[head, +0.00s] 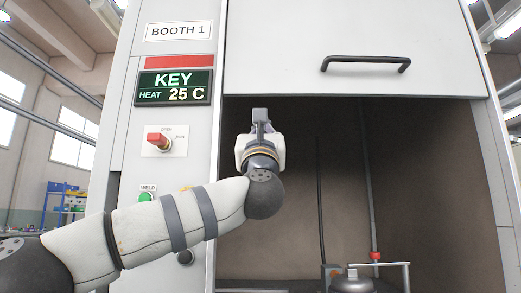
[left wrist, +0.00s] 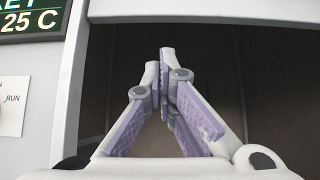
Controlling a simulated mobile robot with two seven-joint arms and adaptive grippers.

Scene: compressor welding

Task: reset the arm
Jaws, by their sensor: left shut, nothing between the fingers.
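My left arm reaches in from the left in the head view. Its gripper (head: 260,116) is up at the left edge of the booth opening, in front of the dark interior. In the left wrist view the two purple-padded fingers (left wrist: 166,55) meet at their tips, shut with nothing between them. The gripper touches nothing that I can see. My right gripper is not in view.
The booth (head: 345,45) has a raised door with a black handle (head: 366,63). Left of the opening are a KEY HEAT 25 C display (head: 174,88), a red switch (head: 158,140) and a green WELD button (head: 146,197). A dark metal part (head: 352,283) sits low inside.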

